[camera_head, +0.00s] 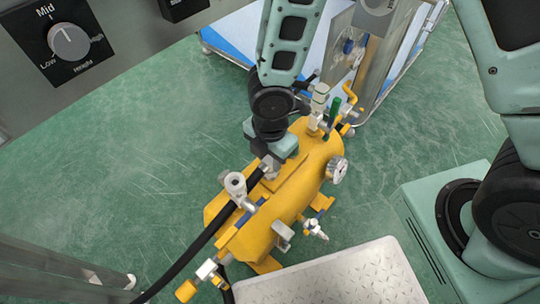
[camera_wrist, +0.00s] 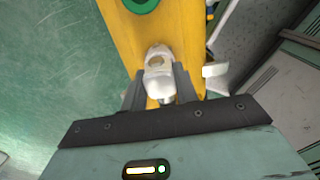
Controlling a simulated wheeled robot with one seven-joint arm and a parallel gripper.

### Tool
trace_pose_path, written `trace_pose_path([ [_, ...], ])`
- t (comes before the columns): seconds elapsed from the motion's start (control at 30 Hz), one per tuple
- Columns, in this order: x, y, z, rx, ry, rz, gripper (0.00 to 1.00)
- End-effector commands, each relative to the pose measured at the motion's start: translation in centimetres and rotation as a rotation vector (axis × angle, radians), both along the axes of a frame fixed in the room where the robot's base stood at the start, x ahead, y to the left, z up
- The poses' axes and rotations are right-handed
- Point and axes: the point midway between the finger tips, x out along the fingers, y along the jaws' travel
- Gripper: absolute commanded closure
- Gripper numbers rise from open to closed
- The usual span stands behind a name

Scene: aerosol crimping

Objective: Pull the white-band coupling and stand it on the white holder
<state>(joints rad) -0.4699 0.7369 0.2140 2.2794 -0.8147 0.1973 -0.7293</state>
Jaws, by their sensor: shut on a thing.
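My gripper (camera_wrist: 160,90) points down over the yellow tank (camera_head: 290,203) in the head view. It is shut on a pale silver-white coupling (camera_wrist: 160,78), which shows between the two dark fingers in the wrist view. In the head view, the coupling (camera_head: 268,168) is at the upper end of a black hose (camera_head: 207,238), just below my gripper and partly hidden by it. I cannot tell whether it is seated on a fitting or free. A pale, cup-like ring (camera_head: 236,184) stands to the left of the coupling; I cannot tell whether it is the white holder.
Valves and pipes, one green (camera_head: 335,108), stand at the tank's far end. A gauge (camera_head: 338,168) is on its right side. A metal plate (camera_head: 335,278) lies at the front, and a control panel (camera_head: 70,45) is at upper left. Green floor is clear at left.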

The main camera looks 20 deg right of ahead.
Motion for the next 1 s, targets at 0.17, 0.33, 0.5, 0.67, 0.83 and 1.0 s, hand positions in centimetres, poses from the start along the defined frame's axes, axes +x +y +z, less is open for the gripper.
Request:
trace_pose_path([
  [0.17, 0.00, 0.00, 0.04, 0.000, 0.000, 0.000, 1.00],
  [0.33, 0.01, 0.01, 0.01, 0.000, 0.000, 0.000, 1.00],
  [0.5, 0.01, 0.00, -0.01, 0.000, 0.000, 0.000, 1.00],
  [0.67, 0.01, -0.01, -0.16, 0.000, 0.000, 0.000, 1.00],
  [0.83, 0.01, 0.00, -0.15, 0.000, 0.000, 0.000, 0.45],
  [1.0, 0.01, 0.00, -0.15, 0.000, 0.000, 0.000, 0.45],
])
